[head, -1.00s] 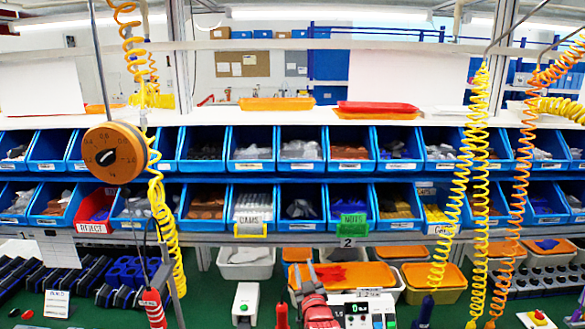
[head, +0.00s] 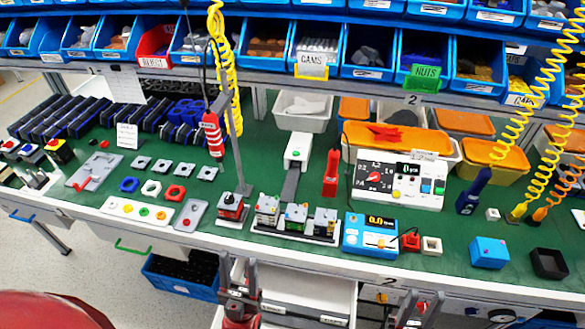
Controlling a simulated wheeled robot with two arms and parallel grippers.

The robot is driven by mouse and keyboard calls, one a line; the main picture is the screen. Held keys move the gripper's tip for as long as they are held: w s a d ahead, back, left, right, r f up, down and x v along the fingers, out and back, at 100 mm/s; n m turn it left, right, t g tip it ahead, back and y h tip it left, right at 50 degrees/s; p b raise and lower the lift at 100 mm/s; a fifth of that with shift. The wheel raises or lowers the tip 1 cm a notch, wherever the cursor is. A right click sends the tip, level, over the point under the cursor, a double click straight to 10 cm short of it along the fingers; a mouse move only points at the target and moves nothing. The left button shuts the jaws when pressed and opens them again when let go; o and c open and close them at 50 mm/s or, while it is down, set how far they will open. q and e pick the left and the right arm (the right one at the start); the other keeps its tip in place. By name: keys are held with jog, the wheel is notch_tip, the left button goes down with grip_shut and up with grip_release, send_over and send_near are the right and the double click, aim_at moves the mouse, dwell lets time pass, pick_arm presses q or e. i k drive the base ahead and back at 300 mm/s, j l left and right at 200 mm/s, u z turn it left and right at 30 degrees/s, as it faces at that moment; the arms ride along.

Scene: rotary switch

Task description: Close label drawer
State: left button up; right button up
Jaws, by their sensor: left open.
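An open white drawer (head: 341,288) sticks out from under the front edge of the workbench at the bottom middle of the head view. Grey strips or dividers show inside; I cannot read a label on it. My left gripper (head: 240,284) is open, at the drawer's left side and overlapping its left part in the picture; I cannot tell whether it touches. My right gripper (head: 410,303) is low in front of the bench, right of the drawer, and its finger opening is unclear.
The green bench top (head: 268,181) holds small switch fixtures (head: 296,219), a blue meter box (head: 369,235) and a white test panel (head: 397,178). A blue crate (head: 183,277) stands below on the left. Blue bins (head: 368,47) line the back.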

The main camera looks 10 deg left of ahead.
aim_at(306, 297)
jog(key=k+j, duration=0.25)
jog(key=k, duration=0.25)
jog(key=k+j, duration=0.2)
jog(key=k, duration=0.3)
jog(key=k+u, duration=0.35)
jog(key=u, duration=0.2)
